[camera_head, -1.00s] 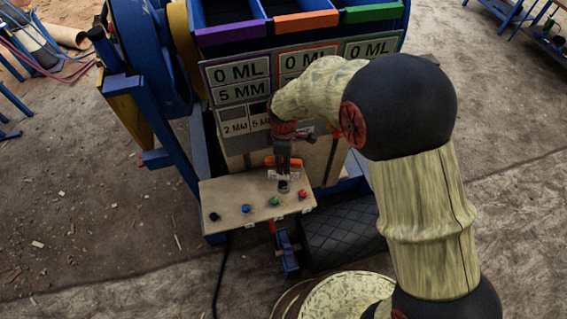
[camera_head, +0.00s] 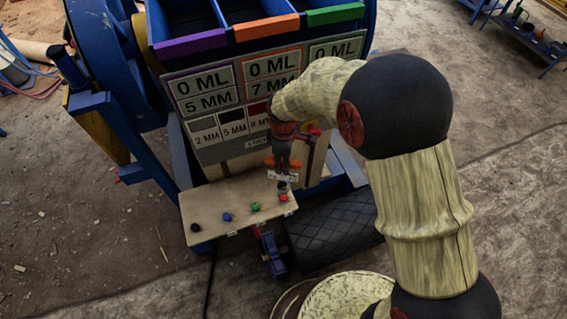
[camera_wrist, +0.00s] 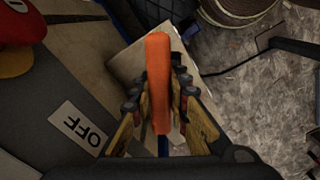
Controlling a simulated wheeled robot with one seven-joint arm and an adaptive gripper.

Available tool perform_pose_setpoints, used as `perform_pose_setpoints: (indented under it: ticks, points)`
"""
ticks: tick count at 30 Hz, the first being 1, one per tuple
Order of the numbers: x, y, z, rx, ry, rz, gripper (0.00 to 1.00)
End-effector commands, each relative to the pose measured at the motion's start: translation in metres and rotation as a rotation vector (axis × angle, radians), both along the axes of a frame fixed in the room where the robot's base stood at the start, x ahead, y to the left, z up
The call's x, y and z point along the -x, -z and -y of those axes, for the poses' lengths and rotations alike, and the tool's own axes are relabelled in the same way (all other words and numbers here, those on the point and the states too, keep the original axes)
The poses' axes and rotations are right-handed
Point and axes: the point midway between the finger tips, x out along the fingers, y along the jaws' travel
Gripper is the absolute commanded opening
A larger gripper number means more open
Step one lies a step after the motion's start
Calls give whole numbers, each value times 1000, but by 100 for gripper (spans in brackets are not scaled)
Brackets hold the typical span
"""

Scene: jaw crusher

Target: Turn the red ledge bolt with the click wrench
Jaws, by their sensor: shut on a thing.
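My gripper (camera_head: 283,163) is above the right end of the wooden ledge (camera_head: 220,203), pointing down. It is shut on the orange handle of the click wrench (camera_wrist: 158,75), which lies across between the jaws in the wrist view. The lower part of the wrench (camera_head: 282,184) hangs below the gripper. The red ledge bolt (camera_head: 283,198) is directly under the wrench's lower end. I cannot tell whether they touch. The wrench hides the red bolt in the wrist view.
Black (camera_head: 195,227), blue (camera_head: 227,217) and green (camera_head: 255,207) bolts stand along the ledge to the left. The crusher's label panel (camera_head: 218,90) rises close behind my gripper. A black tyre (camera_head: 330,228) lies right of the ledge. An OFF label (camera_wrist: 80,126) shows in the wrist view.

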Motion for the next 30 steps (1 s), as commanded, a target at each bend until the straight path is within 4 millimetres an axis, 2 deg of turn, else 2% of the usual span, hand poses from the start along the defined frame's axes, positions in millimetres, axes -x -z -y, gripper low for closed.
perform_pose_setpoints:
  ticks: [15, 30]
  points:
    - [-1, 40, 0, -1, 0, 2, 0]
    - [-1, 50, 0, -1, 0, 2, 0]
